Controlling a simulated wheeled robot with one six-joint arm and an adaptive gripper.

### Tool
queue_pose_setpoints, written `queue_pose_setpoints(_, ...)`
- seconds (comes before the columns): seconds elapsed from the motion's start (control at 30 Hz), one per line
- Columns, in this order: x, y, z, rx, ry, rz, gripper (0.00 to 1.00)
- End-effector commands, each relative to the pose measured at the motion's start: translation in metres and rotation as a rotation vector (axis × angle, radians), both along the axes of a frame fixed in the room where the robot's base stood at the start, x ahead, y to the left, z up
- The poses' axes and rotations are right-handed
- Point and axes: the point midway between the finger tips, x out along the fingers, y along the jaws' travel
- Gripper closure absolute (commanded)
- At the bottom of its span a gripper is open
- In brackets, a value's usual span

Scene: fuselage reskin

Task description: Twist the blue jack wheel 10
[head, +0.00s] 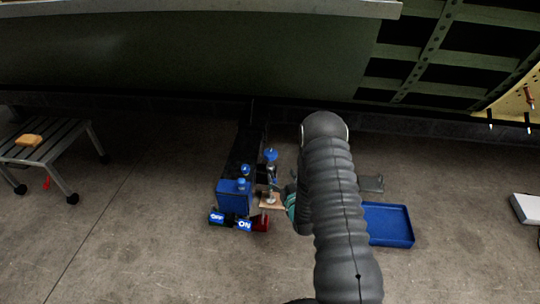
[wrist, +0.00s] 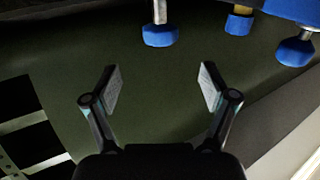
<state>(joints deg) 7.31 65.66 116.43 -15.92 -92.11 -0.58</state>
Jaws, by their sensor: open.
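A blue wheel (head: 270,154) tops a slim metal stand on a small wooden board (head: 268,203) in the head view; it looks like the jack wheel. In the wrist view three blue knobs show along the top: one on a metal stem (wrist: 160,36), one on a brass-coloured stem (wrist: 238,25) and one at the right (wrist: 294,51). I cannot tell for certain which is the jack wheel. My gripper (wrist: 160,86) is open and empty, its fingers apart and touching none of the knobs. In the head view my arm mostly hides the gripper, just right of the stand.
A blue box (head: 233,200) with smaller blue knobs stands left of the stand, with OFF and ON labels in front. A blue tray (head: 388,224) lies at right. A grey bench (head: 45,140) stands at far left. The green fuselage (head: 200,55) hangs above. Floor in front is clear.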

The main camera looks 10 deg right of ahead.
Motion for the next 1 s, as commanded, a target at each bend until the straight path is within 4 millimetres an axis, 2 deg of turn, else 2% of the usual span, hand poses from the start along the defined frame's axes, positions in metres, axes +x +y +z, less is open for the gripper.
queue_pose_setpoints(0.6,0.104,0.016,0.001,0.000,0.000,0.001,0.16)
queue_pose_setpoints(0.8,0.124,0.019,0.001,0.000,0.001,0.000,0.16)
queue_pose_setpoints(1.0,0.129,0.020,0.000,0.000,0.002,0.000,0.16)
